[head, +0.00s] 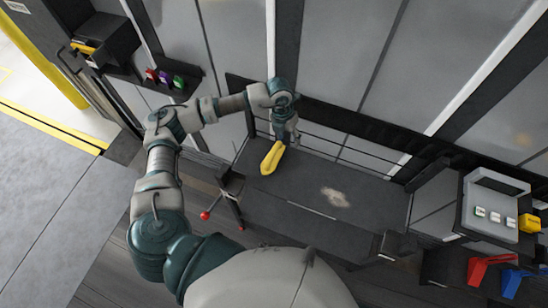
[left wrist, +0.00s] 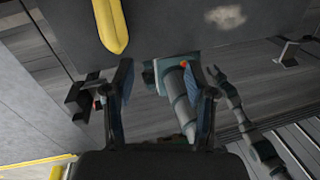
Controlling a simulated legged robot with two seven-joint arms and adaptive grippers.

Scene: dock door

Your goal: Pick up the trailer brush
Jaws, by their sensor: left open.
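The yellow, elongated object that looks like the trailer brush (head: 271,158) lies on a dark platform (head: 300,205) near its back left. Its bristles cannot be made out. In the left wrist view the brush (left wrist: 111,27) shows at the top, left of centre, partly cut off by the frame edge. My left gripper (head: 288,136) is just beside the upper end of the brush in the head view. In the left wrist view its two fingers (left wrist: 164,92) are wide apart with nothing between them at the tips.
A pale dusty patch (head: 335,197) marks the platform. A rail runs along its back. A lever with red knobs (head: 205,215) stands at its left. A grey console (head: 492,215) and red and blue objects (head: 480,268) are at right. A shelf with small coloured items (head: 164,77) is at upper left.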

